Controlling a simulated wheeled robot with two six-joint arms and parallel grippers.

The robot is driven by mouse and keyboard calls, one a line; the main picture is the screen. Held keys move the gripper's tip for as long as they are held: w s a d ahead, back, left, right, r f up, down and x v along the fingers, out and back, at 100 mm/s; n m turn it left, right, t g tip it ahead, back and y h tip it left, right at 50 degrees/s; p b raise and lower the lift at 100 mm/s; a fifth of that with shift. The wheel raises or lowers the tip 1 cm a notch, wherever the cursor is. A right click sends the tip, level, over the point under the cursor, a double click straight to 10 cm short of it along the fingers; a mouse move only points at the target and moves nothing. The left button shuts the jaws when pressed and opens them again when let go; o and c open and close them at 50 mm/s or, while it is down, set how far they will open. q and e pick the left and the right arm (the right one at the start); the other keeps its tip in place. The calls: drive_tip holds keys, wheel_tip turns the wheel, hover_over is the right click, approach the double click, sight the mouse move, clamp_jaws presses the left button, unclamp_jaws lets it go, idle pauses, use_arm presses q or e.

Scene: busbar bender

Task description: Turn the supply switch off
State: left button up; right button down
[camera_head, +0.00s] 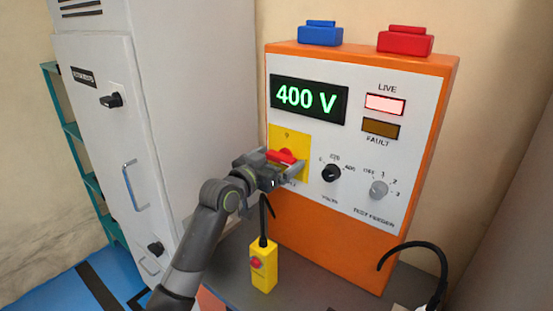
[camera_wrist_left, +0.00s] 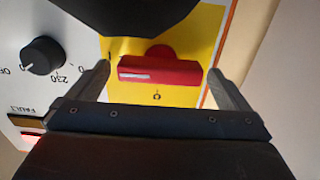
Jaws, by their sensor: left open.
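The supply switch is a red handle (camera_head: 281,157) on a yellow plate (camera_head: 303,142), on the white front of the orange test unit. My left gripper (camera_head: 281,168) is at the switch in the head view. In the left wrist view the red handle (camera_wrist_left: 160,71) lies crosswise between the two spread fingers (camera_wrist_left: 157,88), with a gap on each side. The gripper is open. The display (camera_head: 308,98) reads 400 V and the LIVE lamp (camera_head: 385,104) is lit. My right gripper is not in view.
A black knob (camera_head: 331,173) and a grey knob (camera_head: 379,189) sit right of the switch. A grey cabinet (camera_head: 150,120) stands left. A black cable (camera_head: 425,248) curves at lower right.

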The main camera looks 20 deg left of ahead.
use_arm(q)
drive_tip(key=c, duration=1)
drive_tip(key=n+p, duration=0.1)
drive_tip(key=p, duration=0.1)
drive_tip(key=n+p, duration=0.2)
drive_tip(key=shift+r+n, duration=0.2)
drive_tip(key=shift+n, duration=0.1)
drive_tip(key=n+p, duration=0.4)
drive_tip(key=n, duration=0.1)
drive_tip(key=shift+a+f+n, duration=0.1)
drive_tip(key=shift+a+n, duration=0.05)
drive_tip(key=shift+n, duration=0.15)
drive_tip(key=n+p, duration=0.3)
drive_tip(key=n, duration=0.1)
drive_tip(key=shift+f, duration=0.15)
drive_tip(key=n+p, duration=0.1)
drive_tip(key=n, duration=0.1)
drive_tip(key=n+p, duration=0.1)
drive_tip(key=n, duration=0.1)
drive_tip(key=shift+a+f+n+p, duration=0.1)
drive_tip(key=shift+f+n+p, duration=0.1)
drive_tip(key=shift+n+p, duration=0.15)
drive_tip(key=o, duration=1)
